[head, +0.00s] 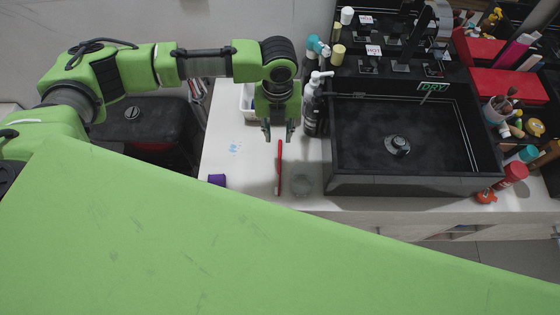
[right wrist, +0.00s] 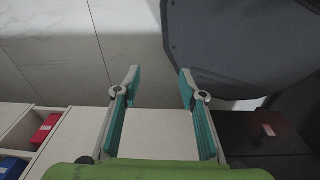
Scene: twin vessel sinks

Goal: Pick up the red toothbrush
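The red toothbrush (head: 279,168) lies on the white counter (head: 225,160) left of the black sink, its length running away from me. My left gripper (head: 279,132) points down at the toothbrush's far end, with its fingers apart on either side of that end's line. Nothing shows between the fingers, and its height above the counter is hard to judge. My right gripper is not seen in the head view. In the right wrist view my right gripper (right wrist: 160,82) is open and empty, with its teal-padded fingers well apart.
A black vessel sink (head: 345,186) stands right of the toothbrush. A clear round glass (head: 303,186) is close beside it and a purple item (head: 217,180) lies to its left. Dark and white pump bottles (head: 312,117) stand right of my left gripper. A white bin (head: 246,101) is behind.

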